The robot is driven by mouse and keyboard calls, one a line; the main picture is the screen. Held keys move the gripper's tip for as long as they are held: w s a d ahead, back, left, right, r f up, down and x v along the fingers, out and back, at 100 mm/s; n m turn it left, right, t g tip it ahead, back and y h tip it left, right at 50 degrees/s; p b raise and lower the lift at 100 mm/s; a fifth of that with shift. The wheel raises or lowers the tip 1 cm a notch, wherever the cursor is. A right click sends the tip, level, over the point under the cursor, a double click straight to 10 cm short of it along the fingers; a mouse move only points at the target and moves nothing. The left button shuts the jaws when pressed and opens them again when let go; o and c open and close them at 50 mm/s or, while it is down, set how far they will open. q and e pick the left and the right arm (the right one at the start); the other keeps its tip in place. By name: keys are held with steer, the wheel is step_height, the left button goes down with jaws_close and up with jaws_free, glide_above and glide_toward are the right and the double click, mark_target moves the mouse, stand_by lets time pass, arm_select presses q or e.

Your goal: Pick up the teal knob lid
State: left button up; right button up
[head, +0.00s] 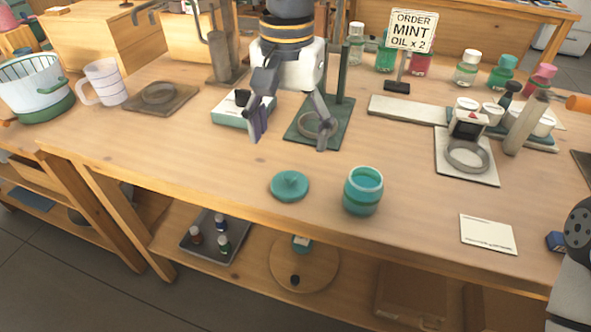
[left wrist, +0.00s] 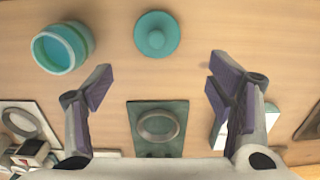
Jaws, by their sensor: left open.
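The teal knob lid (head: 290,186) lies flat on the wooden table near its front edge, knob up. It also shows in the left wrist view (left wrist: 157,35), at the top middle, beyond the fingertips. My left gripper (head: 288,143) is open and empty above the table, behind the lid in the head view. In the left wrist view its fingers (left wrist: 160,75) are spread wide, with the lid between their lines but apart from both. A teal jar (head: 363,192) with an open top stands just right of the lid. My right gripper is not clearly in view; a dark part of me shows at the right edge.
A green stand with a ring (head: 304,134) is below and behind my left gripper. A teal-and-white box (head: 230,112) is left of it. A white card (head: 487,234) lies at the front right. A scale-like plate with a ring (head: 481,177) stands right. The table left of the lid is clear.

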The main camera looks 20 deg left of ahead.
mark_target(290, 174)
arm_select(q)
steer(key=f, duration=0.2)
steer(key=s+f, duration=0.1)
steer(key=f, duration=0.5)
steer(key=shift+s+d+f, duration=0.15)
steer(key=c, duration=0.8)
